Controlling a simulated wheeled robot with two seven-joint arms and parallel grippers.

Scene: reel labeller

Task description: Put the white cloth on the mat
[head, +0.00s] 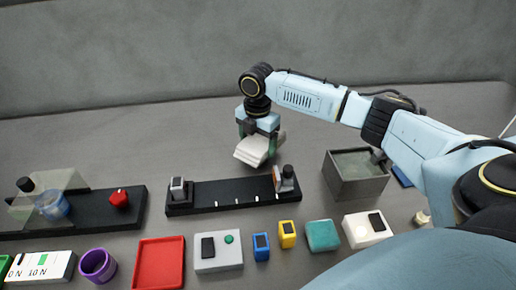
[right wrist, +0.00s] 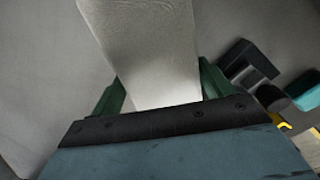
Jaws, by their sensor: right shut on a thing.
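The white cloth (head: 253,152) is held in my right gripper (head: 257,138), above the grey table behind the long black rail. My right gripper is shut on it, and the cloth hangs out below the green fingers. In the right wrist view the cloth (right wrist: 155,50) sticks out between the two fingers (right wrist: 160,95). I cannot tell for sure which thing is the mat; a flat blue piece (head: 402,174) shows partly behind the grey bin and my right arm. My left gripper is not in view.
The black rail (head: 222,190) with end blocks lies in front of the gripper. A grey open bin (head: 357,187) stands to its right. A red tray (head: 160,262), purple cup (head: 97,264) and several small boxes line the front. The table behind the rail is clear.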

